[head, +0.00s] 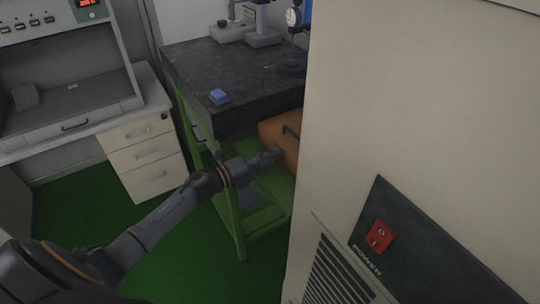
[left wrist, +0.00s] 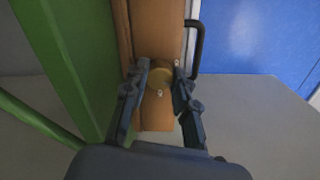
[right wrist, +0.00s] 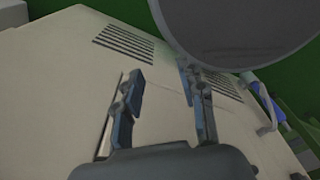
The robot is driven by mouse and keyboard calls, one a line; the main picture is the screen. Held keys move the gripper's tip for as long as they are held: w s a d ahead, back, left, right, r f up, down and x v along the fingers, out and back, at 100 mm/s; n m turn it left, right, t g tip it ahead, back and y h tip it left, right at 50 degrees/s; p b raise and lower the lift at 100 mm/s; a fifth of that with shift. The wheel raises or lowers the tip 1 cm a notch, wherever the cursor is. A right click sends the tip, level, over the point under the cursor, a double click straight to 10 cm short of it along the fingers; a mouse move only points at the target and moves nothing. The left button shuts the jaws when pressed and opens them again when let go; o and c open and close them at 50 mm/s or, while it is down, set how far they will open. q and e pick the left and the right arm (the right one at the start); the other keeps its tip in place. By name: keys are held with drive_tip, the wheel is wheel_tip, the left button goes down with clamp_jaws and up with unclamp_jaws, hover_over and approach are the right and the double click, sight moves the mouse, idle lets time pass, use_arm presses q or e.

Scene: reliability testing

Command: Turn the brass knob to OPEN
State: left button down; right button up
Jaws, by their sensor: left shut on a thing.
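The brass knob (left wrist: 159,80) sits on the face of an orange-brown box (left wrist: 152,25) in the left wrist view. My left gripper (left wrist: 161,70) has one finger on each side of the knob and is shut on it. In the head view my left gripper (head: 274,154) reaches the box (head: 284,140) below the dark bench top; the knob is hidden there. Small pale marks show near the knob, too small to read. My right gripper (right wrist: 160,86) shows only in the right wrist view, fingers apart and empty, above a cream surface.
A large cream cabinet (head: 400,90) with a red power switch (head: 379,236) fills the right. A grey rounded object (right wrist: 240,30) is near my right fingers.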

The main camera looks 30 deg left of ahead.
use_arm(q)
drive_tip(key=n+p, duration=0.1)
drive_tip(key=n, duration=0.4)
drive_tip(key=shift+n, duration=0.3)
idle(0.4)
drive_tip(key=c, duration=1.1)
unclamp_jaws()
drive_tip(key=shift+o, duration=0.2)
drive_tip(key=v, duration=1.2)
drive_tip(key=shift+f, duration=0.1)
